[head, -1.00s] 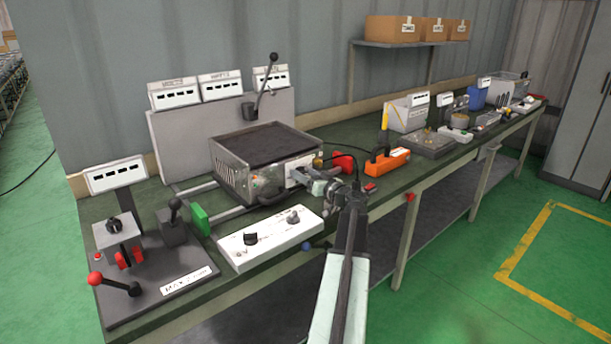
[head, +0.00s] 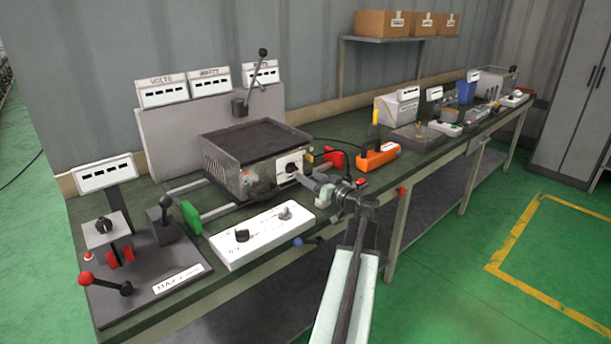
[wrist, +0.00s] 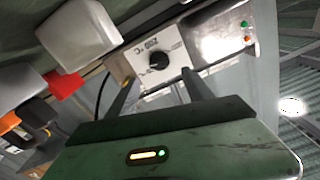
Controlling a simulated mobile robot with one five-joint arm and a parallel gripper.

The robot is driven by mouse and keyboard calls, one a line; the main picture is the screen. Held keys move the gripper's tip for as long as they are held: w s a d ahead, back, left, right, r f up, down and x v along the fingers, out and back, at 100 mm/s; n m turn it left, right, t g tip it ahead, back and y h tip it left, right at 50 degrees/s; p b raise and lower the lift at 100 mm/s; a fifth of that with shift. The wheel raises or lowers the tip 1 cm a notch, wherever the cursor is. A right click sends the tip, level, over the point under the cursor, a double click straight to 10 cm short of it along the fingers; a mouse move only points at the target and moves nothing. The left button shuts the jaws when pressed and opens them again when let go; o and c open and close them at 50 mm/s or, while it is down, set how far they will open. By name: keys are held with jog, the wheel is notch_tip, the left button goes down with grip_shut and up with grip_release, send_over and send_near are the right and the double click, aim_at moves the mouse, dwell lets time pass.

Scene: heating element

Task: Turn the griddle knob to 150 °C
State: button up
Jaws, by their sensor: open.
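The griddle (head: 243,141) is a metal box with a dark top plate at the back of the bench. Its black round knob (head: 291,168) sits on a white dial plate on the front face. In the wrist view the knob (wrist: 159,61) lies beyond and between my fingertips, apart from them. The dial plate (wrist: 142,47) carries a °C marking, tilted and too small to read surely. My gripper (wrist: 157,80) is open and empty, pointing at the dial. In the head view my gripper (head: 306,180) is just in front of the griddle, slightly below the knob.
A white control box (head: 262,235) lies in front of the griddle. A green block (head: 191,216) and a lever board (head: 150,262) are to the left. A red object (head: 335,159) and an orange power strip (head: 378,158) are to the right. The floor right of the bench is clear.

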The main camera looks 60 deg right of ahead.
aim_at(295, 168)
jog(key=x, duration=0.7)
jog(key=shift+w+d+f, duration=0.1)
jog(key=shift+w, duration=0.15)
